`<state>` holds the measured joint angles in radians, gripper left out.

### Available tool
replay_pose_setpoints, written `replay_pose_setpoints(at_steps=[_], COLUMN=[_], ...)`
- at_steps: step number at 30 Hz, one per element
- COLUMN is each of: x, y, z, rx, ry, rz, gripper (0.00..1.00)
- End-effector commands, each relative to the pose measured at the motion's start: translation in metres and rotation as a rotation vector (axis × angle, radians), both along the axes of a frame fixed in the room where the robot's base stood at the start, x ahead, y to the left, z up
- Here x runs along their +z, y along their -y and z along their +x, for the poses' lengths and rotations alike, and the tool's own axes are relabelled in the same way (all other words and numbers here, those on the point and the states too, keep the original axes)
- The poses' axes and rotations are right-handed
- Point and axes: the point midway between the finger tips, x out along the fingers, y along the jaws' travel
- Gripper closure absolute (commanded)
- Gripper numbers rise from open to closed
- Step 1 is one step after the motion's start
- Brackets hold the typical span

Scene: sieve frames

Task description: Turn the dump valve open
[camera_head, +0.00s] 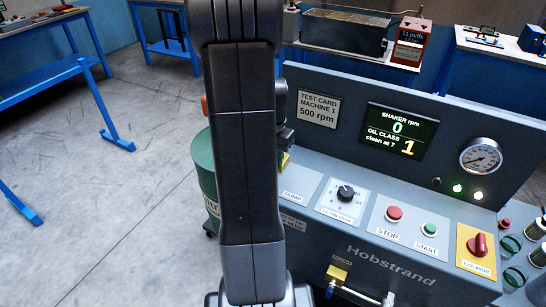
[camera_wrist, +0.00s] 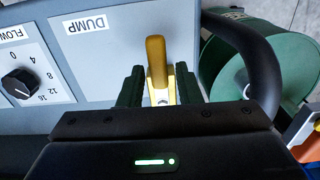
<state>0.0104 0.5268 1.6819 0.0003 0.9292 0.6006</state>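The dump valve's yellow lever (camera_wrist: 157,60) stands at the edge of the grey panel in the wrist view, beside the upside-down DUMP label (camera_wrist: 85,24). My gripper (camera_wrist: 160,86) has its two dark green fingers on either side of the lever's lower part and yellow base. Narrow gaps seem to show between fingers and lever, so the gripper looks open around it. In the head view, a small yellow part of the valve (camera_head: 285,160) shows beside my arm. My arm hides the rest of the valve there, and the DUMP label (camera_head: 293,196) is partly visible.
A flow knob (camera_head: 345,192), red STOP button (camera_head: 394,213), green START button (camera_head: 429,229) and red isolator (camera_head: 478,245) line the panel. The display (camera_head: 401,134) reads 0 rpm, oil class 1. A green drum (camera_head: 205,165) stands left of the machine, near my gripper.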

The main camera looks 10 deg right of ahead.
Motion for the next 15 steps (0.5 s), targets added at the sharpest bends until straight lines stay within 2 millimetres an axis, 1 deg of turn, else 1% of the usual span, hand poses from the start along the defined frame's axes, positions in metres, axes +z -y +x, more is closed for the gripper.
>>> replay_pose_setpoints(at_steps=[10, 13, 15], x=[0.001, 0.009, 0.019], y=[0.000, 0.000, 0.000], z=[-0.001, 0.000, 0.000], rx=[0.002, 0.002, 0.002], ry=[-0.002, 0.000, 0.002], rz=[0.000, 0.000, 0.000], gripper=[0.60, 0.60, 0.60])
